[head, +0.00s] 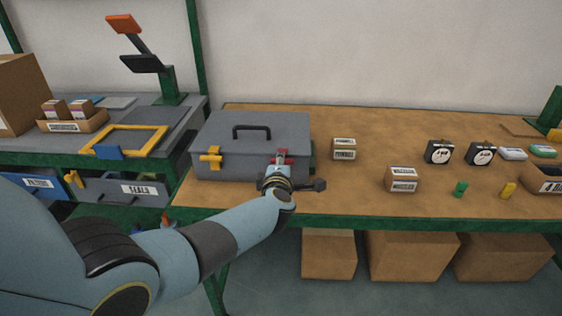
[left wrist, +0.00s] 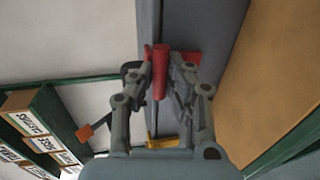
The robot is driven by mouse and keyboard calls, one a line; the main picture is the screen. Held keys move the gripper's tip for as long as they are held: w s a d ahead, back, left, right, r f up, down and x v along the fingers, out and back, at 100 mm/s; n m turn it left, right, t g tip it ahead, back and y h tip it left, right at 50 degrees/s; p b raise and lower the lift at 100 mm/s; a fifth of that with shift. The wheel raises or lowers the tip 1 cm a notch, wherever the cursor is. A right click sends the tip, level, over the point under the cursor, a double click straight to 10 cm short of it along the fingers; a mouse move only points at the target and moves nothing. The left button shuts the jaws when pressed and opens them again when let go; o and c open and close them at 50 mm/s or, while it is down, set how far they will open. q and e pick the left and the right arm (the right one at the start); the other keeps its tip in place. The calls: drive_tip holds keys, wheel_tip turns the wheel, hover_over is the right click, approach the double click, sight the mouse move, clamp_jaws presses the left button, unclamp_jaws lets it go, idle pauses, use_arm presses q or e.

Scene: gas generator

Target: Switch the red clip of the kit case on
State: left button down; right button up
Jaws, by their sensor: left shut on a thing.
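The grey kit case (head: 240,128) stands shut at the left end of the wooden table, its black handle (head: 251,130) on the lid. The red clip (head: 283,153) is on the right part of its front, and the yellow clip (head: 210,158) on the left part. My left gripper (head: 279,166) is at the red clip, partly hidden by its own wrist. In the left wrist view the red clip (left wrist: 160,72) lies between the two fingers (left wrist: 160,80), which are shut on it. The yellow clip (left wrist: 162,143) shows beyond. My right gripper is in neither view.
Small labelled boxes (head: 344,148) and black round-faced items (head: 439,151) stand on the table (head: 350,195) to the right of the case. A grey bench with a yellow frame (head: 125,140) is at left. Cardboard boxes (head: 328,255) sit under the table.

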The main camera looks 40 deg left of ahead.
use_arm(q)
drive_tip(key=c, duration=1.3)
unclamp_jaws()
drive_tip(key=v, duration=1.2)
